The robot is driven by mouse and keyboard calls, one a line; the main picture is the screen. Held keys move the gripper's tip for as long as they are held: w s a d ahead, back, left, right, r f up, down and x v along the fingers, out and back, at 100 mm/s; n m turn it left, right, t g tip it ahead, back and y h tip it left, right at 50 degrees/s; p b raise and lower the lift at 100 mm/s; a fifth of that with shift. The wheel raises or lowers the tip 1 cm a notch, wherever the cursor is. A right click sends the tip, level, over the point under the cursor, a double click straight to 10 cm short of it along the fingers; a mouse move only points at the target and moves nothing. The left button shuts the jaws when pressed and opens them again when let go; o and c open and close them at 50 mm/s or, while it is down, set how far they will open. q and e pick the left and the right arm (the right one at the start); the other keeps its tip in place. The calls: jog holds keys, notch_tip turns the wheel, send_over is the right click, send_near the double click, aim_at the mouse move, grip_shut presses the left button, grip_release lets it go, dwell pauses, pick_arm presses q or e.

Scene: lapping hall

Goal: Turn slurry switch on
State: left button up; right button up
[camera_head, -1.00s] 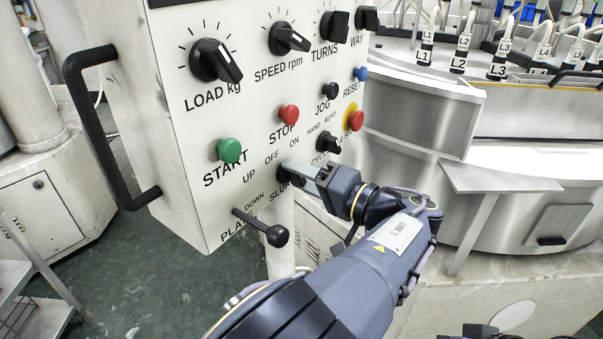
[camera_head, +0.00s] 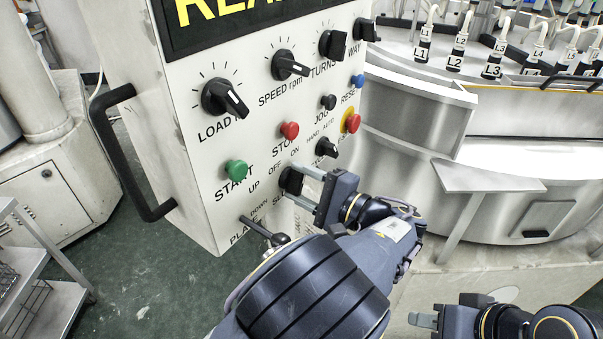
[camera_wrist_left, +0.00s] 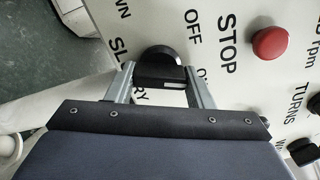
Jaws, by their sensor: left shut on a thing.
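The slurry switch is a black rotary knob (camera_head: 291,181) low on the white control panel, between the OFF and SLURRY lettering. It also shows in the left wrist view (camera_wrist_left: 160,66), with a short white mark on its edge. Which label the mark points to I cannot tell. My left gripper (camera_head: 304,184) is at the knob, one finger on each side, shut on it. Its fingers also show in the left wrist view (camera_wrist_left: 160,86), partly hiding the SLURRY lettering. My right gripper (camera_head: 424,320) is at the bottom right, away from the panel; its finger gap is not clear.
A green START button (camera_head: 236,170), a red STOP button (camera_head: 289,130) and the cycle knob (camera_head: 326,147) are close by. The plate lever (camera_head: 265,232) sticks out just below my left gripper. A black handle (camera_head: 130,150) is on the panel's left side.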

pick_arm(q)
jog(key=shift+m+p, duration=0.55)
jog(key=shift+m, duration=0.25)
jog(key=o, duration=1)
jog(key=shift+c, duration=0.2)
jog(key=b+v, duration=0.2)
jog(key=v, duration=0.6)
